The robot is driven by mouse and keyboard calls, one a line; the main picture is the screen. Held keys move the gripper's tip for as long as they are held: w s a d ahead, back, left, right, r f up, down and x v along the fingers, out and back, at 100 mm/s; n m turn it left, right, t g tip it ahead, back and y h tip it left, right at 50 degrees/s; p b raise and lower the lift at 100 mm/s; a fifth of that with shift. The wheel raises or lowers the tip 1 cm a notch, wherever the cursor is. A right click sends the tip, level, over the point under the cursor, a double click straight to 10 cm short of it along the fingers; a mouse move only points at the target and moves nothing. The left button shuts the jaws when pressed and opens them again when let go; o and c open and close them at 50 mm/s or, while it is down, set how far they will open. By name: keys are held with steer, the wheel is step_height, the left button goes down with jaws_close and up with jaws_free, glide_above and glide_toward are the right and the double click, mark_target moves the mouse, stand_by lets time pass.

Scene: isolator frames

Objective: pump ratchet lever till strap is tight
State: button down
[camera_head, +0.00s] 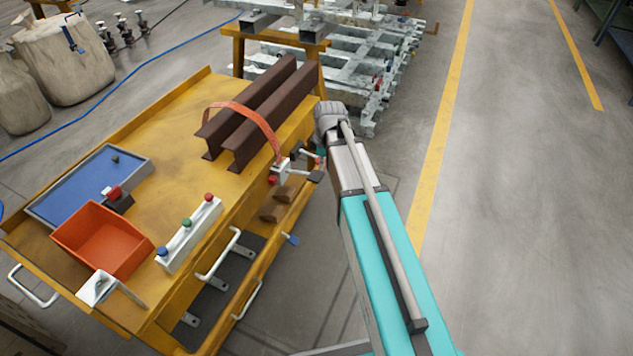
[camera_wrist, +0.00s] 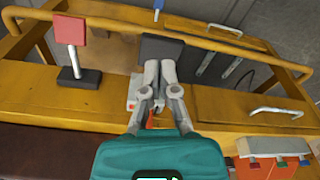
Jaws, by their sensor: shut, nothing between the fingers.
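The orange strap (camera_head: 250,118) arches over two brown steel beams (camera_head: 262,105) on the yellow cart and runs down to the ratchet (camera_head: 281,173) at the cart's edge. The ratchet's lever ends in a dark paddle (camera_head: 315,177), which sticks outward past the edge. In the wrist view my gripper (camera_wrist: 160,66) is shut and empty, its fingertips in front of the dark paddle (camera_wrist: 161,47); I cannot tell whether they touch. The fingers hide much of the ratchet and strap. A red plate on a post (camera_wrist: 68,30) with a black base stands left of the fingers.
A button box (camera_head: 190,232), an orange bin (camera_head: 102,238) and a blue tray (camera_head: 92,184) are on the cart (camera_head: 163,118). Yellow rails (camera_wrist: 215,40) run along the cart's side in the wrist view. The floor to the right (camera_head: 520,220) is clear.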

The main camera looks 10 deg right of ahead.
mark_target(322, 176)
steer(key=shift+a+f+b, duration=0.15)
steer(key=shift+f+b, duration=1.1)
steer(key=shift+f, duration=0.3)
steer(key=shift+f, duration=0.15)
step_height(322, 176, down, 4)
steer(key=b, duration=0.3)
steer(key=shift+r+b, duration=0.25)
steer(key=shift+b, duration=0.15)
steer(key=shift+r, duration=0.25)
steer(key=d, duration=0.1)
steer(key=d+p, duration=0.1)
steer(key=s, duration=0.1)
steer(key=shift+d+r, duration=0.4)
